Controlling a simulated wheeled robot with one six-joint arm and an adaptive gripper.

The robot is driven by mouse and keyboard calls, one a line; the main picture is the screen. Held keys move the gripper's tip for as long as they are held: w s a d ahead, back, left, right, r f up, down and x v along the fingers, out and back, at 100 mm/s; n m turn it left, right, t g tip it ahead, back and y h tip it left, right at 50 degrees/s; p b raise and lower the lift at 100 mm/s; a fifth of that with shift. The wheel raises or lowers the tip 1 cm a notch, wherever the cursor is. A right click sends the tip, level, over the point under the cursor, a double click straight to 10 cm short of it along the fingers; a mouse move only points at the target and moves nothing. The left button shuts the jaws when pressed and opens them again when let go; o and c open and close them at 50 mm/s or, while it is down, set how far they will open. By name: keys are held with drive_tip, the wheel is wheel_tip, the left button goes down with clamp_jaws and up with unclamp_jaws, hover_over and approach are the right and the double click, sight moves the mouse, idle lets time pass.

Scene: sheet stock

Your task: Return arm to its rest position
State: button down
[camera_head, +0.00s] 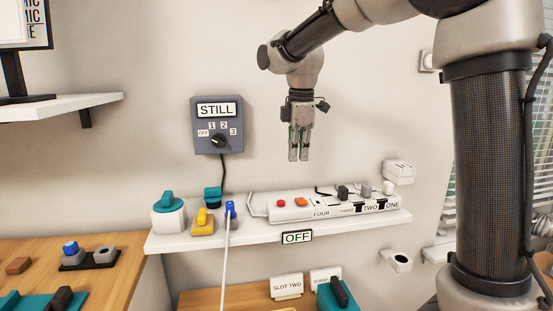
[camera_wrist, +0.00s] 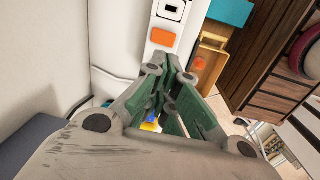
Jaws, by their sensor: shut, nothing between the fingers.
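My gripper (camera_head: 299,157) hangs from my bent arm with its fingers pointing down, in front of the wall. It is shut and empty, above the white power strip (camera_head: 288,213) and apart from it in the picture. In the wrist view my gripper's green-sided fingers (camera_wrist: 176,68) come together, with nothing visible between them. Beyond them the white power strip shows its orange switch (camera_wrist: 162,37).
A grey dial box (camera_head: 204,141) labelled STILL is on the wall left of my gripper. The white shelf (camera_head: 180,243) bears the strip, a teal-topped block (camera_head: 167,203) and yellow and blue plugs. A wooden table (camera_head: 120,290) stands lower left. Wall space around my gripper is clear.

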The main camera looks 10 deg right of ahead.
drive_tip(key=s+d+f+m+t, duration=0.1)
drive_tip(key=s+d+f+m, duration=0.1)
drive_tip(key=s+d+m, duration=0.6)
drive_tip(key=s+d+f+m+t, duration=0.2)
drive_tip(key=s+d+m, duration=0.6)
drive_tip(key=s, duration=1.1)
drive_tip(key=shift+s+d+m, duration=0.15)
drive_tip(key=shift+m, duration=0.55)
